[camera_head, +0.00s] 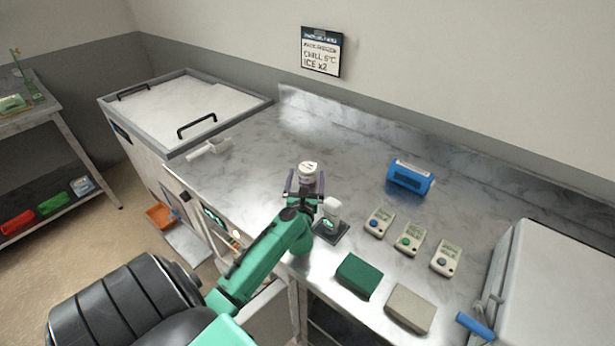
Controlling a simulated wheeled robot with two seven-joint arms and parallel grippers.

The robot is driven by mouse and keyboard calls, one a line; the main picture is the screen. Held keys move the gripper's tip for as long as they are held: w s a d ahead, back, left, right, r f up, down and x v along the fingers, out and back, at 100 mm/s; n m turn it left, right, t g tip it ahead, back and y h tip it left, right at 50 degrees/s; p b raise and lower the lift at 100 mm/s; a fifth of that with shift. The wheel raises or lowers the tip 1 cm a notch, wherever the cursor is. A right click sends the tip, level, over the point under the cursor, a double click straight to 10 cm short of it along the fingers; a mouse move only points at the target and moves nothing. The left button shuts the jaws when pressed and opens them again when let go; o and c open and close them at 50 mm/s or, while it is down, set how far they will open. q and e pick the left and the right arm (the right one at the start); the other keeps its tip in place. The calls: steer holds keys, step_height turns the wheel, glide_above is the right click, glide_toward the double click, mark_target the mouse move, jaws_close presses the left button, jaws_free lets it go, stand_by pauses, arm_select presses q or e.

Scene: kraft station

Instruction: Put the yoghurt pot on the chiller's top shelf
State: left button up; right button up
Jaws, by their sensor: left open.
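A small pot with a white lid and a purple band (309,173), which looks like the yoghurt pot, stands on the steel counter (270,180). My left gripper (305,188) is open at the pot, with its fingers at either side of the pot's lower part. I cannot tell whether they touch it. A pale grey cabinet (560,285) with a blue-gripped handle (474,325) stands at the right and may be the chiller. It looks closed, and no shelf shows inside it. My right gripper is not in view.
A white container (332,208) stands on a dark device (331,231) close to the right of my left gripper. Several grey meters, a blue cylinder (410,177), a green block (359,275) and a beige block (409,309) lie further right. A white scoop (207,149) lies left.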

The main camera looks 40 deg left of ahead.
mark_target(308, 166)
arm_select(q)
steer(key=x, duration=0.5)
steer(key=shift+w, duration=0.1)
steer(key=c, duration=0.7)
steer(key=shift+r, duration=0.1)
steer(key=c, duration=0.7)
